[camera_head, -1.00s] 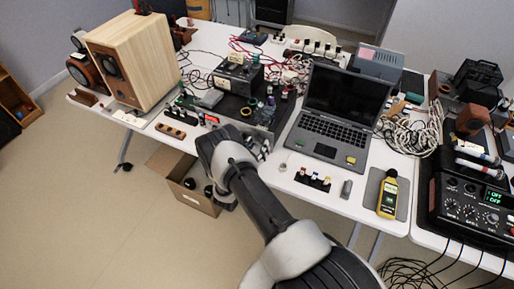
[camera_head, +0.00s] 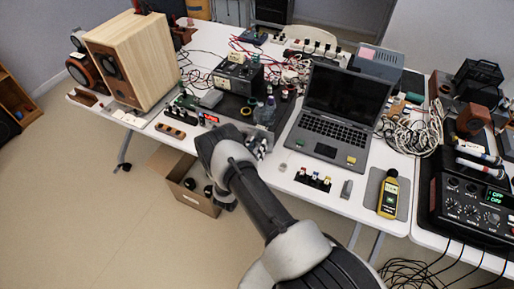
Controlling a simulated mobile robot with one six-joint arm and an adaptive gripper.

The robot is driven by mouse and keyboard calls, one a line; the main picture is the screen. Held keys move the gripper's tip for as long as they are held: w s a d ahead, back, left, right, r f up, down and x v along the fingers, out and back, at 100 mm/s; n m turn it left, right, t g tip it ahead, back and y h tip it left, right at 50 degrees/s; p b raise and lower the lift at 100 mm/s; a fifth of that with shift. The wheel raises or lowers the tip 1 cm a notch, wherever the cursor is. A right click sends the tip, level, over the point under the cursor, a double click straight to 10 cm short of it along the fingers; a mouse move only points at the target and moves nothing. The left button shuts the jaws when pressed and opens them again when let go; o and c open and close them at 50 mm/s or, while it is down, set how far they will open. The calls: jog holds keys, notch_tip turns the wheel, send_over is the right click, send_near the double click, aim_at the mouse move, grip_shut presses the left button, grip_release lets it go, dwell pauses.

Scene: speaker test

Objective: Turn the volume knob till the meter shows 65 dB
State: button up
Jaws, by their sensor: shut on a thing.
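My gripper (camera_head: 263,143) is at the front edge of the white table, over the black board left of the laptop. Its jaws are shut on the volume knob, which my wrist and fingers hide. A small red-lit display (camera_head: 211,120) shows on the board just left of my wrist. The yellow handheld sound meter (camera_head: 388,195) lies on a grey pad at the right of the table; its reading is too small to make out. A large wooden speaker (camera_head: 135,60) stands at the table's left end.
An open laptop (camera_head: 330,135) stands right of my gripper. Cables and a black instrument box (camera_head: 237,74) lie behind it. A cardboard box (camera_head: 180,178) is on the floor below. A black mixer (camera_head: 475,210) is at far right. The front-left floor is clear.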

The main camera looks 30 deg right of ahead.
jog(key=o, duration=1.1)
jog(key=v, duration=1.2)
jog(key=shift+s, duration=0.1)
